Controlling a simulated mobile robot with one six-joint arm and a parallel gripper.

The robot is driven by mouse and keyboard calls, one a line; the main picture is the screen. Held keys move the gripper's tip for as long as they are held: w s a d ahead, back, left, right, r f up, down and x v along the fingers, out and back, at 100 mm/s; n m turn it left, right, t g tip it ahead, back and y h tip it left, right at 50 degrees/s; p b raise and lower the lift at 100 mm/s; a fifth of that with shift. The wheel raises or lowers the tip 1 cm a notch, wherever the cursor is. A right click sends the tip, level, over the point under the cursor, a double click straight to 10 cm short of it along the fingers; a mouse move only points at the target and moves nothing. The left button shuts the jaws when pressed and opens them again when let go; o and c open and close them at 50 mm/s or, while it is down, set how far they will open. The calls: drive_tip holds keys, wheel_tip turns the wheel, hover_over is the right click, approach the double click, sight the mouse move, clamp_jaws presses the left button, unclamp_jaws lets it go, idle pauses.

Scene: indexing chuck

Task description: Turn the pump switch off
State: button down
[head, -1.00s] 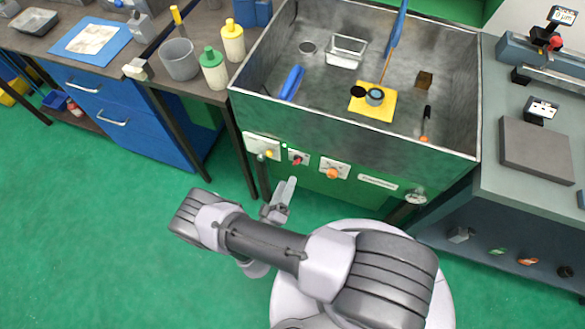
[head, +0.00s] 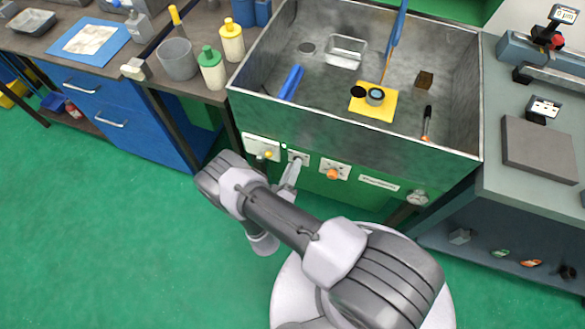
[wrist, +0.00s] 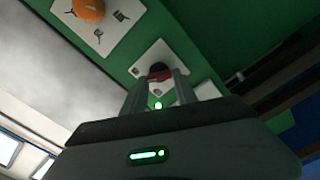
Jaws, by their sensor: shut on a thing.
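A red and black switch knob (wrist: 160,71) sits on a small white plate (wrist: 146,61) in the wrist view. In the head view the plate (head: 304,157) is on the green front of the metal sink tank, and my gripper hides the knob. My gripper (head: 294,165) reaches up to this plate from below. In the wrist view my gripper (wrist: 158,82) is shut on the knob, with one finger on each side. The plate's lettering is too small to read, so I cannot tell the knob's setting.
An orange knob (head: 332,174) on its own plate is just right of the gripper. A plate with a yellow knob (head: 268,154) is close on the left. The tank rim (head: 350,131) overhangs the panel.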

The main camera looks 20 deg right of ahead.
drive_tip(key=shift+n, duration=0.4)
drive_tip(key=n+b, duration=0.1)
drive_tip(key=n, duration=0.2)
drive_tip(key=n+b, duration=0.1)
drive_tip(key=n, duration=0.3)
drive_tip(key=n+b, duration=0.2)
drive_tip(key=n, duration=0.2)
drive_tip(key=shift+f, duration=0.25)
idle(0.5)
drive_tip(key=c, duration=1)
unclamp_jaws()
drive_tip(key=shift+o, duration=0.2)
drive_tip(key=p+v, duration=0.3)
drive_tip(key=v, duration=1.4)
drive_tip(key=shift+s, duration=0.2)
